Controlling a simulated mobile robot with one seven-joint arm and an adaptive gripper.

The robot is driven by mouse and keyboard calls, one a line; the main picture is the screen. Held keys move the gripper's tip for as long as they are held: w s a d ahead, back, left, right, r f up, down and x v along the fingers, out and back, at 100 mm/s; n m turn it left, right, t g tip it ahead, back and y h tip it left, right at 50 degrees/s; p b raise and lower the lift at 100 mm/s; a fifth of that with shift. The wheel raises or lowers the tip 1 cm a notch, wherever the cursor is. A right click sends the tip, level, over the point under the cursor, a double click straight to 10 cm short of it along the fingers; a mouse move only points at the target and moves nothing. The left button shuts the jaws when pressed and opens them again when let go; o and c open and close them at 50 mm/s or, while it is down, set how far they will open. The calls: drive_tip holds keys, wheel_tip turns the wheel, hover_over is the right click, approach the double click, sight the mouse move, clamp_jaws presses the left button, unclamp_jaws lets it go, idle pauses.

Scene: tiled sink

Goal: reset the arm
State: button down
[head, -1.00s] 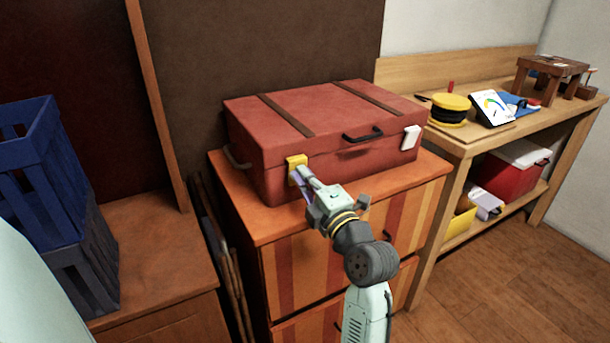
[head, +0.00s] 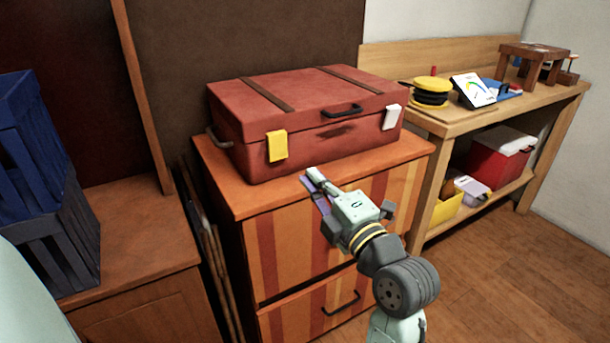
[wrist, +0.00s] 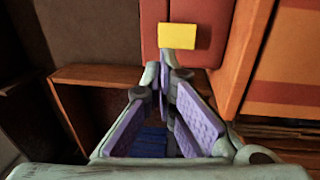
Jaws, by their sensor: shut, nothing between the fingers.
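My gripper (head: 314,187) is in front of the striped orange drawer cabinet, a little below its top front edge in the head view. Its fingers are shut and empty; in the wrist view the purple-padded fingers (wrist: 164,72) meet at the tips. A red suitcase (head: 300,105) lies closed on the cabinet top, apart from the gripper. Its yellow latch (head: 278,146) is on the front left, and a white latch (head: 391,117) is on the front right. The yellow latch also shows in the wrist view (wrist: 177,36), just beyond the fingertips.
The cabinet (head: 345,195) stands below the suitcase. Blue and grey crates (head: 50,230) stand on a low wooden unit at left. A wooden workbench (head: 440,118) at right holds a yellow-black reel, a tablet and a small stool. Open floor (head: 500,270) lies at front right.

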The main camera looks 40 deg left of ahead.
drive_tip(key=shift+s+d, duration=0.15)
drive_tip(key=shift+d, duration=0.2)
idle(0.3)
